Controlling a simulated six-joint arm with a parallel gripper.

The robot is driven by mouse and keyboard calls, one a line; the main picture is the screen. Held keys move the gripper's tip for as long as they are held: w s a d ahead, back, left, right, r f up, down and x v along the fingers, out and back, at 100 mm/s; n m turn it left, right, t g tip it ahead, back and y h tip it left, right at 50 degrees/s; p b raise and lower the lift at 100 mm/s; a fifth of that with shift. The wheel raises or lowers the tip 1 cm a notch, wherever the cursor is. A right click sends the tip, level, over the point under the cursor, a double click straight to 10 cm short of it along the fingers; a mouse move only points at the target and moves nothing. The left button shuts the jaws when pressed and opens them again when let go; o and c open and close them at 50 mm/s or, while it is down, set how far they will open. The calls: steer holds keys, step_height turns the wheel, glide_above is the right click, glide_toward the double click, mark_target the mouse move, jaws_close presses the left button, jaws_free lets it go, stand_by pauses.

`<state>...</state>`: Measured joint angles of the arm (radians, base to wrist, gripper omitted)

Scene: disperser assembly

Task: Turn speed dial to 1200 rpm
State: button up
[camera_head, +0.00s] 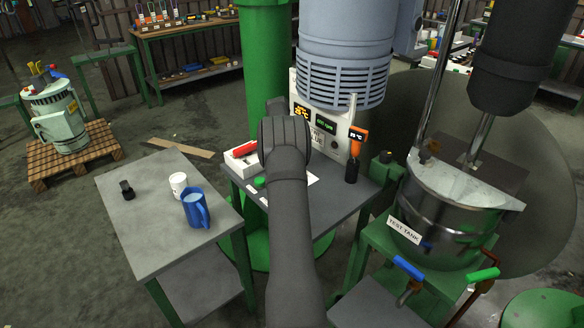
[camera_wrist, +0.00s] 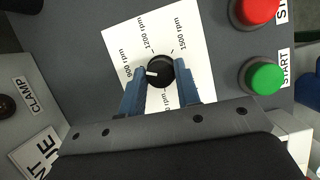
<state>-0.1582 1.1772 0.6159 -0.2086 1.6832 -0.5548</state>
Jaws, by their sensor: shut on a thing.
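The speed dial (camera_wrist: 160,71) is a round black knob with a white pointer mark, on a white scale card (camera_wrist: 184,17). In the wrist view, the pointer is toward the left, close to the 900 rpm label (camera_wrist: 127,64). The 1200 rpm label (camera_wrist: 149,36) is above the dial, and the 1500 rpm label (camera_wrist: 178,34) is up and right. Another rpm label below is partly hidden by my gripper. My gripper (camera_wrist: 161,76) has its two blue fingers closed on the sides of the dial. In the head view my arm hides the dial.
In the wrist view a green START button (camera_wrist: 264,77) and a red button (camera_wrist: 255,10) are to the right, with a CLAMP label (camera_wrist: 32,95) at the left. In the head view a blue jug (camera_head: 195,208) and white cup (camera_head: 178,184) stand on the left table, and the test tank (camera_head: 450,215) is at right.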

steer(key=m, duration=0.2)
steer(key=m+g+y, duration=0.1)
steer(key=m, duration=0.1)
steer(key=shift+w+d+m+y, duration=0.1)
steer(key=shift+m+y, duration=0.2)
steer(key=shift+m, duration=0.1)
steer(key=shift+d+m+y, duration=0.1)
steer(key=shift+m+y, duration=0.8)
steer(key=shift+m, duration=1.3)
steer(key=o, duration=1)
steer(key=shift+c, duration=0.2)
